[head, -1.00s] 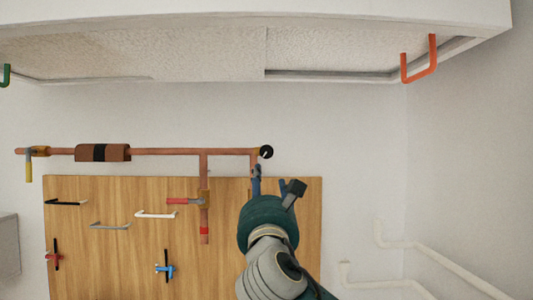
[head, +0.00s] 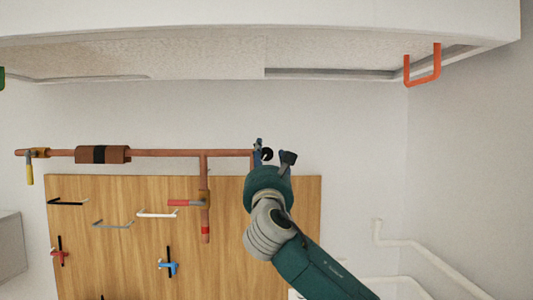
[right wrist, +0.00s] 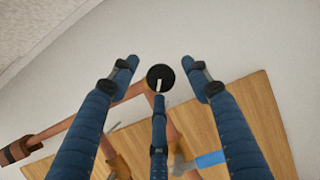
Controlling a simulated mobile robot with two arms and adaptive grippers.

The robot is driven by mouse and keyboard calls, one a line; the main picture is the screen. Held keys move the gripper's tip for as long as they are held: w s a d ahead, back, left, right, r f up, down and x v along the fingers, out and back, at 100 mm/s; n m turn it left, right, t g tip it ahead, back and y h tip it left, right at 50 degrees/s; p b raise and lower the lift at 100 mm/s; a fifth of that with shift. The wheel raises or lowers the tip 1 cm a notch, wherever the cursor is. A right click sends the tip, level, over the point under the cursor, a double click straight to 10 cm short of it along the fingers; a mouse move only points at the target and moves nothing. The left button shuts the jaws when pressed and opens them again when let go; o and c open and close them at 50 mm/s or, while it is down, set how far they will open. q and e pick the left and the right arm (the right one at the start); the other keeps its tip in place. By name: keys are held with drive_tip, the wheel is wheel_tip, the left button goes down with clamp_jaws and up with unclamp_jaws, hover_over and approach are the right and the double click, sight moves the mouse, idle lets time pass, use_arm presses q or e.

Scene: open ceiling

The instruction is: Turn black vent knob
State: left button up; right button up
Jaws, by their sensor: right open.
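The black vent knob (head: 267,154) is a small round disc at the right end of the copper pipe, above the wooden board. In the right wrist view the knob (right wrist: 160,78) has a white mark on its face and lies between the spread fingers. My right gripper (head: 273,155) is open, with its fingers on either side of the knob in the head view. I cannot tell whether any finger touches the knob. My left gripper is not in view.
The copper pipe (head: 165,153) runs left from the knob with branches going down. A wooden board (head: 120,250) carries several handles and valves. White pipes (head: 420,245) run along the right wall.

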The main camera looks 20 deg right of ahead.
drive_tip(key=c, duration=1.1)
drive_tip(key=shift+c, duration=0.2)
drive_tip(key=shift+r+m, duration=0.1)
drive_tip(key=shift+m, duration=0.2)
